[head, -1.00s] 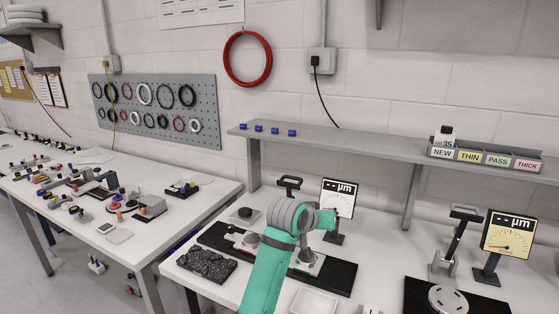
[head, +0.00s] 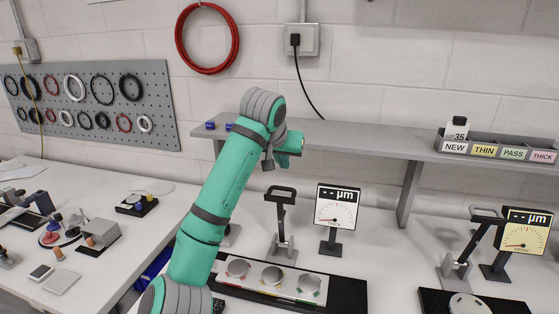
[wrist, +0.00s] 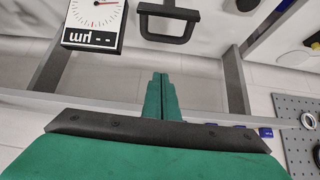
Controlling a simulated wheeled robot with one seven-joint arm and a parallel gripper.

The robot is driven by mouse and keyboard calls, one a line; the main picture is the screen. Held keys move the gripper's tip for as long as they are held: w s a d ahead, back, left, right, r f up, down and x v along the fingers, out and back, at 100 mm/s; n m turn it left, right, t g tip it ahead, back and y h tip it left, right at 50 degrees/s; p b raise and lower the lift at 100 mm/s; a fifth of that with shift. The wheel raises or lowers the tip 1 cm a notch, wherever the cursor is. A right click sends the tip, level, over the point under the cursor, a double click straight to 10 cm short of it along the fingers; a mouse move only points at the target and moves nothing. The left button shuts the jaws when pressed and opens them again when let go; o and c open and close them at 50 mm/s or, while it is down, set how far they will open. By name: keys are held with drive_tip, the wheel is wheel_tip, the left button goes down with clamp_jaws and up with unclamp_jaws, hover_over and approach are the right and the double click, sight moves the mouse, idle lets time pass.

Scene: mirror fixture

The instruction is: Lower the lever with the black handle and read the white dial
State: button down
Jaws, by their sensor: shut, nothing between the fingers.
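The white dial (head: 338,208) stands on a black post on the bench; its display reads "-- µm" and its needle is too small to read exactly. Left of it, the lever with the black handle (head: 281,193) stands upright, its handle raised. In the wrist view, which is upside down, the dial (wrist: 96,14) is at top left and the handle (wrist: 168,24) at top centre. My gripper (head: 298,143) is above the handle, apart from it, in front of the shelf. Its fingers (wrist: 160,82) are shut and empty.
A second lever (head: 486,215) and a yellow dial (head: 526,233) stand at right. A plate with three round discs (head: 271,277) lies in front of the first lever. The grey shelf (head: 350,142) runs behind, carrying a labelled bin (head: 497,150).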

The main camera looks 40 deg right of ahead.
drive_tip(key=shift+w+f, duration=0.1)
drive_tip(key=shift+f, duration=2.95)
drive_tip(key=shift+a, duration=0.1)
